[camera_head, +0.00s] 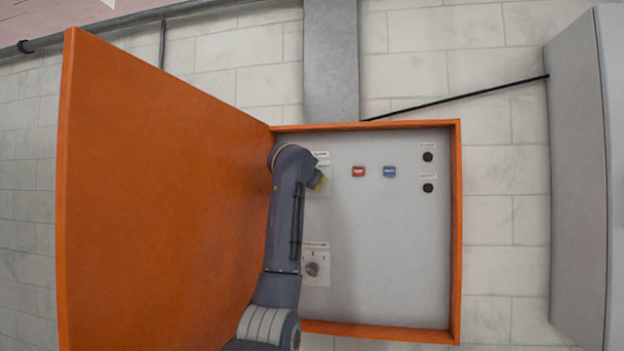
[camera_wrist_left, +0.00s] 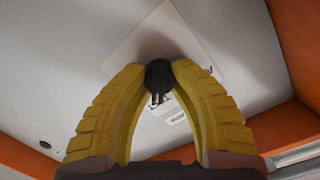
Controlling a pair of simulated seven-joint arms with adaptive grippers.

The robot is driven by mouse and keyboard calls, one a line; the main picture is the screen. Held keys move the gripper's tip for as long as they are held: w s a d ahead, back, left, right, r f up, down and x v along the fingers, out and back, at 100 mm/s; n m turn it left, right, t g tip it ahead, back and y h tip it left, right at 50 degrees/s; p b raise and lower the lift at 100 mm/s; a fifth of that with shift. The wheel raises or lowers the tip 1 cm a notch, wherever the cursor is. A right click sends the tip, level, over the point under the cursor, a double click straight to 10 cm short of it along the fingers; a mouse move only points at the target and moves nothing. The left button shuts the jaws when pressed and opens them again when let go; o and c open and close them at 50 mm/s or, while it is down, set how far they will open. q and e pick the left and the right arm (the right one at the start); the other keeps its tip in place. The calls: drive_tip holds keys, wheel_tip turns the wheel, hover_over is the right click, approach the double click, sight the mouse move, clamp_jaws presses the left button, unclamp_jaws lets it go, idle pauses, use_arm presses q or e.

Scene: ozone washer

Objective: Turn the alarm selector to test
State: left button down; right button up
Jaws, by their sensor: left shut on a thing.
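The orange cabinet's grey panel (camera_head: 390,260) carries a selector near its upper left, under a small label (camera_head: 321,154) too small to read surely. My left arm reaches up in front of the panel, and its gripper (camera_head: 319,181) is at that selector, mostly hidden behind the wrist in the head view. In the left wrist view, the two yellow fingers of my left gripper (camera_wrist_left: 158,78) are shut on the selector's dark round knob (camera_wrist_left: 157,72), one fingertip on each side. A pale plate (camera_wrist_left: 150,38) lies behind the knob. Its pointer setting cannot be read. My right gripper is not in view.
A second selector knob (camera_head: 312,269) sits lower on the panel. A red button (camera_head: 358,171), a blue button (camera_head: 389,171) and two black knobs (camera_head: 428,157) are to the right. The open orange door (camera_head: 150,200) stands close on the left; a grey cabinet (camera_head: 580,180) is far right.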

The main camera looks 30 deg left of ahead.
use_arm(q)
drive_tip(key=shift+s+r, duration=0.1)
drive_tip(key=shift+r, duration=0.15)
drive_tip(key=c, duration=1)
unclamp_jaws()
drive_tip(key=shift+f, duration=0.15)
drive_tip(key=v, duration=1.2)
